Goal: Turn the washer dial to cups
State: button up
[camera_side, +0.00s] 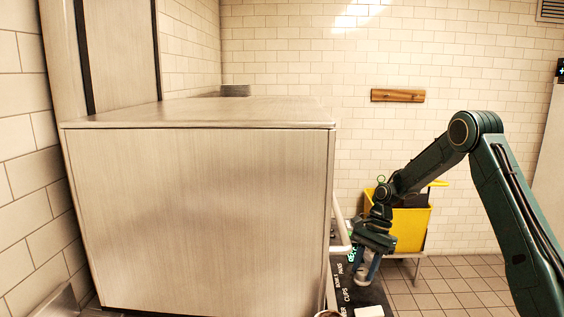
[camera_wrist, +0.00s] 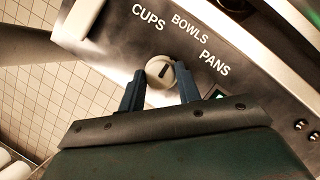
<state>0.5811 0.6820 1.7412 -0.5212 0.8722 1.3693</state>
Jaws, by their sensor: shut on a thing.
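The washer dial (camera_wrist: 152,78) is a round, pale knob with a short dark mark on its face. In the wrist view the mark slants up and right, roughly toward the side of BOWLS (camera_wrist: 190,27) and PANS (camera_wrist: 215,62). I cannot tell exactly which label it points at. CUPS (camera_wrist: 148,18) is printed up and left of the dial. My gripper (camera_wrist: 161,70) has one finger on each side of the dial and is shut on it. In the side view my gripper (camera_side: 368,264) reaches down to the dark panel beside the washer's front; the dial (camera_side: 361,279) shows below it.
The large steel washer (camera_side: 200,215) fills the left of the side view, with a pale bar handle (camera_side: 341,228) near my gripper. A yellow bucket (camera_side: 411,228) stands behind my arm. A small green display (camera_wrist: 216,94) sits right of the dial.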

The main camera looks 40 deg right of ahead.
jog(key=shift+w+n+g+h, duration=0.15)
jog(key=shift+n+g, duration=0.25)
jog(key=shift+n, duration=0.7)
jog(key=shift+n+g+h, duration=0.15)
jog(key=shift+n+g, duration=0.25)
jog(key=shift+n, duration=0.7)
jog(key=o, duration=1)
jog(key=shift+c, duration=0.2)
jog(key=v, duration=1.1)
jog(key=shift+w+r, duration=0.15)
jog(key=shift+r, duration=0.1)
